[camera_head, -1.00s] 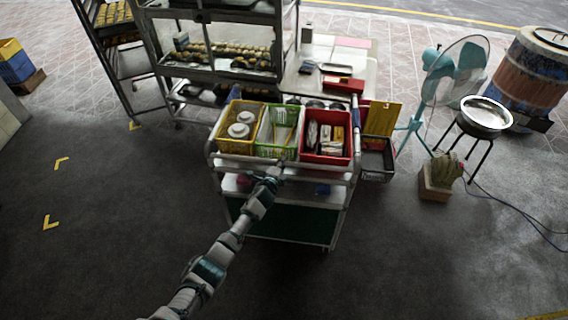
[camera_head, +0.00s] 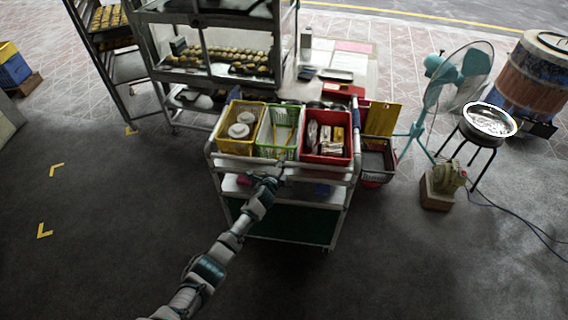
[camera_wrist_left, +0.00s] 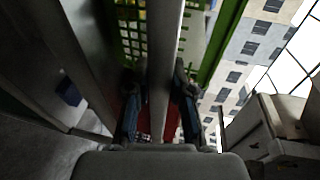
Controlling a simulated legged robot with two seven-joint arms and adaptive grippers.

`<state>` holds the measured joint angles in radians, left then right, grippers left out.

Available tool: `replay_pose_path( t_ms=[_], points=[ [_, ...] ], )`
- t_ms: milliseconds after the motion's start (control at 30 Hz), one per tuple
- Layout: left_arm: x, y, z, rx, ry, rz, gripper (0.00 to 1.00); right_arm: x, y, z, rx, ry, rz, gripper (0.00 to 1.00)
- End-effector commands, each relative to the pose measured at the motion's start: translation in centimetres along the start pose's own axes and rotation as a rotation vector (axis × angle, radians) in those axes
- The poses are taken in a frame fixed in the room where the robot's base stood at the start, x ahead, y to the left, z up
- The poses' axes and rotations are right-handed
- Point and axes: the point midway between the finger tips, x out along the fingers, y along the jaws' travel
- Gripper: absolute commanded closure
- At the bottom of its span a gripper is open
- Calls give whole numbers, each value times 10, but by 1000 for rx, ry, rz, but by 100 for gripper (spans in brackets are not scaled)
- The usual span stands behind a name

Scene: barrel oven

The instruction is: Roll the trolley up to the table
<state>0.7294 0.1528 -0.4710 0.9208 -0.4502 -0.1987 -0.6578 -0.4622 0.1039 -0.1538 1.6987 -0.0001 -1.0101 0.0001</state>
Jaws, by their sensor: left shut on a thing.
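The trolley (camera_head: 285,222) is a metal cart with a green lower panel and pale shelves. It carries a yellow crate (camera_head: 222,142), a green crate (camera_head: 265,146) and a red crate (camera_head: 327,158) on top. My left gripper (camera_head: 277,172) is shut on the trolley's near rail, which runs between its fingers in the left wrist view (camera_wrist_left: 163,75). The table (camera_head: 364,72) is pale and stands just behind the trolley; the crates hide its near edge, so I cannot tell whether they touch. My right gripper is out of view.
A metal rack (camera_head: 203,75) with trays of buns stands behind the trolley to the left. A dark basket (camera_head: 378,162) sits right of the trolley. Farther right are a fan (camera_head: 446,72), a bowl on a stand (camera_head: 488,120) and a barrel (camera_head: 535,70). Floor at left is clear.

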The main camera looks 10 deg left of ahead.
Motion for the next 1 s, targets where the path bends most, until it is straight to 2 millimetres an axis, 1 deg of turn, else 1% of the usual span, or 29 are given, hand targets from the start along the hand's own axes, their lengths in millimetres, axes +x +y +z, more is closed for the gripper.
replay_pose_path(
  t_ms=[33, 67, 100, 200, 533, 667, 767, 1000],
  points=[
    [0, 1, 12, 3, -20, 6, 100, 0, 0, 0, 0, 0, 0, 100],
    [0, 1, 12, 3, -20, 6, 100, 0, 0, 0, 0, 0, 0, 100],
    [0, 1, 12, 3, -20, 6, 74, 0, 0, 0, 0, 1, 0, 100],
    [0, 0, 10, 3, -16, 4, 52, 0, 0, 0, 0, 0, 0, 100],
    [-2, -2, 1, 6, -9, -1, 52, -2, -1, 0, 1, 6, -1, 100],
    [-10, -2, 1, 9, -9, -2, 52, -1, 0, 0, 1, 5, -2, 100],
    [-23, -2, 3, 8, -8, -2, 52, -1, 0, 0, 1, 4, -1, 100],
    [-68, 1, 6, 4, -8, 1, 52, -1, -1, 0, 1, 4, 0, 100]
  ],
)
